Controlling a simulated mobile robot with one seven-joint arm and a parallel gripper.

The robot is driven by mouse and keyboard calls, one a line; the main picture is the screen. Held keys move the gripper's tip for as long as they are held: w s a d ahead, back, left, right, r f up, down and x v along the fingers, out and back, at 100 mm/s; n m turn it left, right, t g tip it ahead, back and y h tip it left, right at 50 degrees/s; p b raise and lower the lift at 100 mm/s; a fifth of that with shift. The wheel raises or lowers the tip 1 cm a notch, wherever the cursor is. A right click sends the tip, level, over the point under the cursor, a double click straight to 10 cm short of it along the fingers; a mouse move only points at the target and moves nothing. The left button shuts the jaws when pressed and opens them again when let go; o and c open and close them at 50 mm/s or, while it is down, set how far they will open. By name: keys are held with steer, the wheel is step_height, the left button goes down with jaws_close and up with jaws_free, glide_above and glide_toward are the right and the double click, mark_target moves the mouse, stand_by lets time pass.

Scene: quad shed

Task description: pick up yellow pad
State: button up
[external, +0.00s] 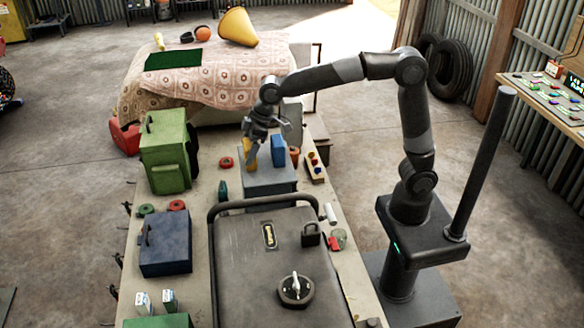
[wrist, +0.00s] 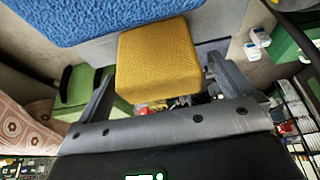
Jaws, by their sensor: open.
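In the wrist view the yellow pad (wrist: 158,58) is a textured block in the middle, with a finger on each side. My gripper (external: 255,148) points down at it. The jaws (wrist: 160,78) are open around the pad, with a visible gap at the right finger; contact at the left finger is unclear.
A blue pad (external: 278,150) stands close to the right of the yellow one; it fills the wrist view's top left (wrist: 85,18). A green container (external: 165,150) is at left, a small tray with coloured pieces (external: 316,168) at right, and a large dark case (external: 250,265) in front.

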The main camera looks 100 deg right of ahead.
steer(key=shift+x, duration=0.8)
steer(key=c, duration=1)
steer(key=shift+c, duration=0.2)
steer(key=shift+r, duration=0.15)
